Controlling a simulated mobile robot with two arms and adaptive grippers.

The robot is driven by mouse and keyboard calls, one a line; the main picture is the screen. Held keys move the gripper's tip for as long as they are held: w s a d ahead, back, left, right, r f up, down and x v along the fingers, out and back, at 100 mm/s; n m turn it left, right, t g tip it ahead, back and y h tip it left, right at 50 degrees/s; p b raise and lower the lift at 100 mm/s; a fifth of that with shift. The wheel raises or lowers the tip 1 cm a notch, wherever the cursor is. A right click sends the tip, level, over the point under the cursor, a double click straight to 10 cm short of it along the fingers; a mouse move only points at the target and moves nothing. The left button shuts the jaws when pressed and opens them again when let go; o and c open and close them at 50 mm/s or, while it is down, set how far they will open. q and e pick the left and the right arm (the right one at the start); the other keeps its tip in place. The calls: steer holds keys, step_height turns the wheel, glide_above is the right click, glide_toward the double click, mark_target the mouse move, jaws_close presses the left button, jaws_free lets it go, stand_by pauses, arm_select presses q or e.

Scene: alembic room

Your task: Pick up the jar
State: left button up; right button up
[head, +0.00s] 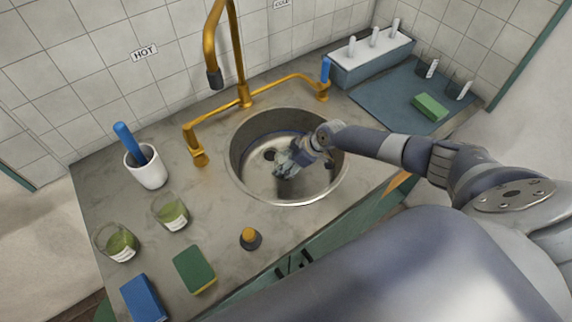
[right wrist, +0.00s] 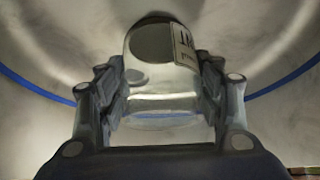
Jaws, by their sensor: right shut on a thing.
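The jar (right wrist: 160,75) is clear glass with a white label showing dark letters at its upper right. In the right wrist view it sits between the two fingers of my right gripper (right wrist: 160,105), which are shut on its sides. In the head view my right gripper (head: 289,163) reaches down inside the round metal sink (head: 253,185); the jar is mostly hidden there by the gripper. I cannot tell whether the jar touches the sink bottom. My left gripper is not in view.
A brass faucet (head: 240,60) rises behind the sink. A grey rack (head: 372,62) and blue mat (head: 395,95) lie right.

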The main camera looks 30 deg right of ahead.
steer(key=shift+w+r, duration=0.1)
steer(key=shift+r, duration=0.05)
steer(key=shift+r, duration=1.2)
step_height(320, 180, up, 7)
steer(key=b, duration=0.1)
steer(key=shift+r, duration=0.2)
steer(key=shift+r+g+h+p, duration=0.15)
steer(key=shift+g+h+p, duration=0.8)
steer(key=shift+p, duration=0.45)
steer(key=shift+r+g+h+p, duration=0.1)
steer(key=shift+g+h+p, duration=0.65)
steer(key=shift+g+p, duration=0.45)
steer(key=shift+t, duration=0.25)
